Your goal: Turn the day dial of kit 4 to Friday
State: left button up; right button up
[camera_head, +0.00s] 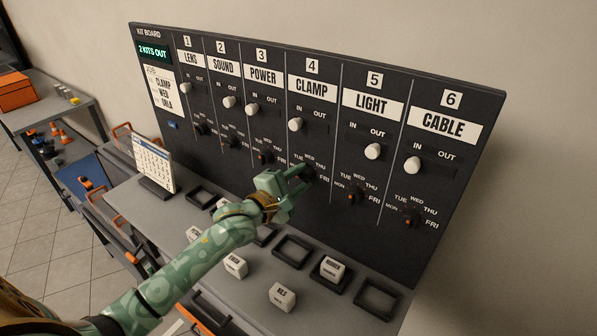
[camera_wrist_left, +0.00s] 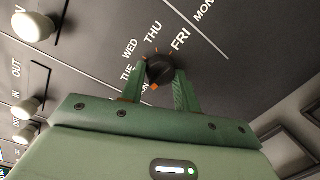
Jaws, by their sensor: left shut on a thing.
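The kit 4 CLAMP panel (camera_head: 311,88) is in the middle right of the dark kit board. My left gripper (camera_head: 303,177) is shut on its day dial (camera_wrist_left: 160,69), a small black knob, with one finger on each side. In the head view the gripper mostly hides this dial. In the left wrist view, the orange mark (camera_wrist_left: 154,87) on the dial sits on the side towards my gripper, near the partly hidden MON label. The FRI label (camera_wrist_left: 180,39) is on the other side. My left gripper also shows in the left wrist view (camera_wrist_left: 160,88). My right gripper is not in view.
The kit 5 dial (camera_head: 354,196) is close on the right. The kit 4 white slider knob (camera_head: 296,124) is above, on the IN side. A desk calendar (camera_head: 153,163) stands left. White blocks and dark square holders (camera_head: 293,251) are on the ledge below.

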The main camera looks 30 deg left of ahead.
pick_arm(q)
jog(key=m+p, duration=0.1)
jog(key=p, duration=0.1)
jog(key=m+p, duration=0.4)
jog(key=shift+r+y, duration=0.3)
jog(key=m+p, duration=0.2)
jog(key=shift+m+g+p, duration=0.3)
jog(key=shift+m, duration=0.1)
jog(key=m+p, duration=0.2)
jog(key=m, duration=0.1)
jog(key=shift+d+y, duration=0.15)
jog(key=shift+y, duration=0.25)
jog(key=m+p, duration=0.2)
jog(key=m, duration=0.2)
jog(key=shift+s+f+y, duration=0.1)
jog(key=shift+y, duration=0.2)
jog(key=m+y, duration=0.1)
jog(key=m, duration=0.3)
jog(key=shift+d+f, duration=0.1)
jog(key=m, duration=0.4)
jog(key=shift+f+m, duration=0.15)
jog(key=shift+m, duration=0.15)
jog(key=m+t+b, duration=0.1)
jog(key=m+b, duration=0.3)
jog(key=m, duration=0.3)
jog(key=shift+d+m+y, duration=0.1)
jog(key=shift+m+y, duration=0.3)
